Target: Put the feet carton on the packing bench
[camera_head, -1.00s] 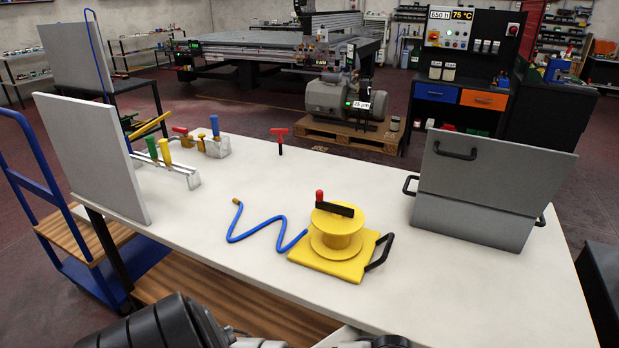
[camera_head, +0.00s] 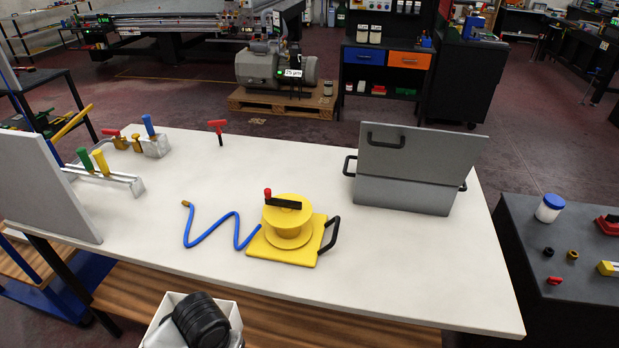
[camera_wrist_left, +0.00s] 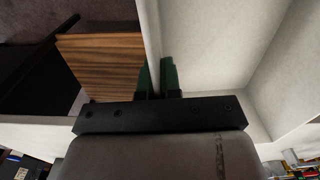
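A white open-topped carton (camera_head: 228,309), which I take for the feet carton, shows at the bottom edge of the head view, in front of the white-topped table (camera_head: 400,275). My black left wrist covers much of it, and I cannot see its contents. In the left wrist view, the green fingers of my left gripper (camera_wrist_left: 157,75) straddle the carton's thin white wall (camera_wrist_left: 151,35), one on each side, and appear closed on it. I cannot tell which surface is the packing bench. My right gripper is not in view.
The table holds a yellow reel (camera_head: 288,225), a blue hose (camera_head: 212,228), a grey lidded box (camera_head: 405,195), clamps (camera_head: 110,180) and a white panel (camera_head: 40,185). Its front right is clear. A dark bench (camera_head: 525,235) with a jar and small parts stands at right.

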